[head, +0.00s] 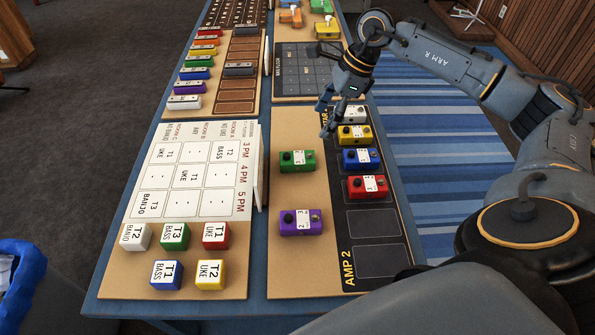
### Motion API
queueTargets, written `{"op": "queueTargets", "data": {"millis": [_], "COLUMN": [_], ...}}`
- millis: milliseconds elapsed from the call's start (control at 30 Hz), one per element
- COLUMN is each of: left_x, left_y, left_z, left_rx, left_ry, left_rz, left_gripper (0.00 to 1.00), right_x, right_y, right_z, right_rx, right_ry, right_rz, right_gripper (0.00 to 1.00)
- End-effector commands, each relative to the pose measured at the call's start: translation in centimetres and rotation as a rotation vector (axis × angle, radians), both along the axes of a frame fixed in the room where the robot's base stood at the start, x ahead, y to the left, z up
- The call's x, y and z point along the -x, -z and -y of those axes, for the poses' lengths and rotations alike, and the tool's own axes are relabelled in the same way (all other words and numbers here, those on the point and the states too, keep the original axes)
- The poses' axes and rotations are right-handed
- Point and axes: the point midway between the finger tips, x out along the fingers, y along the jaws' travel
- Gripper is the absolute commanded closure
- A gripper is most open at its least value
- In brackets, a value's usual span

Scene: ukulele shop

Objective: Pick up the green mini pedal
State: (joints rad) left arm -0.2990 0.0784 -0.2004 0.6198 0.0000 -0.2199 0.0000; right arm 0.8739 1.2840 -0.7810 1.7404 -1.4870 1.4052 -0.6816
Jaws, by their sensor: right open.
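The green mini pedal (297,161) lies on the tan board, to the left of the dark slot strip. It has a white label in its middle and dark knobs at its ends. My right gripper (328,117) is open and empty, above the board's far end and beyond the green pedal. It is apart from the pedal and points down. My left gripper is not in view.
A purple pedal (301,222) lies nearer on the same board (290,270). White, yellow (354,135), blue (361,159) and red (368,187) pedals sit in the strip's slots.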

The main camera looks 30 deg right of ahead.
Motion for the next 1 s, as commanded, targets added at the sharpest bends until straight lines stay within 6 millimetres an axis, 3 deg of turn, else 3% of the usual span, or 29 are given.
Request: {"op": "queueTargets", "data": {"millis": [100,500,767,1000], "left_x": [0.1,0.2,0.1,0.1], "left_y": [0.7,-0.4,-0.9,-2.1], "left_z": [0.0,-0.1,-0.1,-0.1], "left_rx": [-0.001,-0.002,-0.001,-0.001], "left_ry": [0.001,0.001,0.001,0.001], "left_rz": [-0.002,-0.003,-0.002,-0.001], "left_gripper": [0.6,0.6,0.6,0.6], "right_x": [-0.1,-1.4,-1.9,-2.9], "right_y": [1.2,7.4,9.1,12.3], "right_z": [-0.2,-2.5,-3.2,-4.4], "right_rx": [0.0,-0.002,-0.001,-0.001], "right_ry": [0.0,0.0,0.0,-0.001], "right_rz": [-0.001,-0.003,-0.002,-0.002], "right_gripper": [0.26,0.26,0.26,0.26]}}
